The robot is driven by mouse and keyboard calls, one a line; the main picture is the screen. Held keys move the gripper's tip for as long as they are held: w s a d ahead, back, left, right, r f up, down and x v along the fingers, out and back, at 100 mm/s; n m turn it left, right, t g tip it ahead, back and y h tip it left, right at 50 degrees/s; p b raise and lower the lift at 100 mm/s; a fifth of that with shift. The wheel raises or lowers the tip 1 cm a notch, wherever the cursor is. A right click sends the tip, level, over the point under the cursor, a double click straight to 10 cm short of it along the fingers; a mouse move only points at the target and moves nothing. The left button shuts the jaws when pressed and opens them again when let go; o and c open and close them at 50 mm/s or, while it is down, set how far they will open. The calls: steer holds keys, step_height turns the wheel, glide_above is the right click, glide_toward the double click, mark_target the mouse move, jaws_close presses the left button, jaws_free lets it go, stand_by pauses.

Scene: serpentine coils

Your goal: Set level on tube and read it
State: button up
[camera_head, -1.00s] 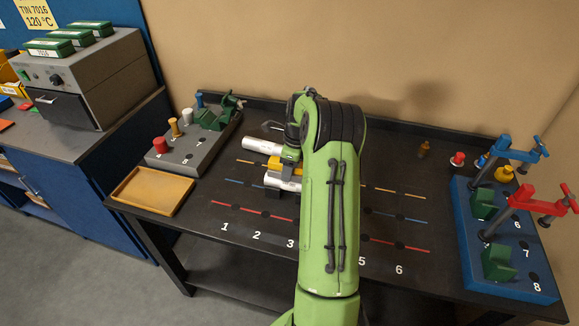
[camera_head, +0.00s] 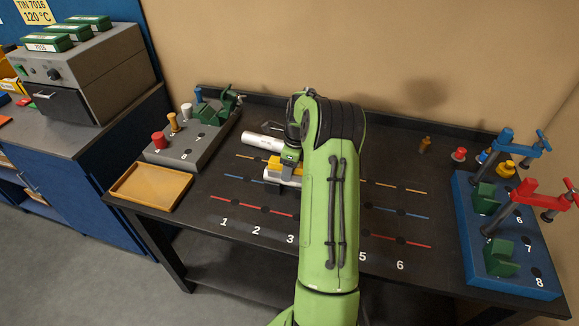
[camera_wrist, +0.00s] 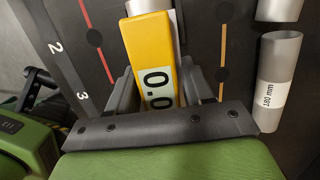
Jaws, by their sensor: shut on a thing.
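The yellow level (camera_wrist: 152,45) is between the fingers of my gripper (camera_wrist: 160,95) in the wrist view. Its display faces the camera, and the digits "0.0" show sideways, close to the gripper. My gripper (camera_head: 290,165) is shut on the level, partly hidden by my arm. A second pale tube (camera_head: 262,143) lies behind it; in the wrist view this tube (camera_wrist: 278,85) carries a "180 mm" label.
A wooden tray (camera_head: 150,187) and a grey block with pegs (camera_head: 190,150) stand at the left. A blue block with red and blue clamps (camera_head: 500,240) stands at the right. The dark table (camera_head: 330,255) has numbered, coloured lines and free room in front.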

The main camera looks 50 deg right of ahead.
steer(key=o, duration=1.2)
steer(key=shift+o, duration=0.2)
steer(key=shift+r, duration=0.1)
step_height(320, 180, up, 16)
steer(key=s+d+p, duration=0.1)
steer(key=s+p, duration=0.1)
steer(key=shift+f+p, duration=0.25)
steer(key=shift+p, duration=0.05)
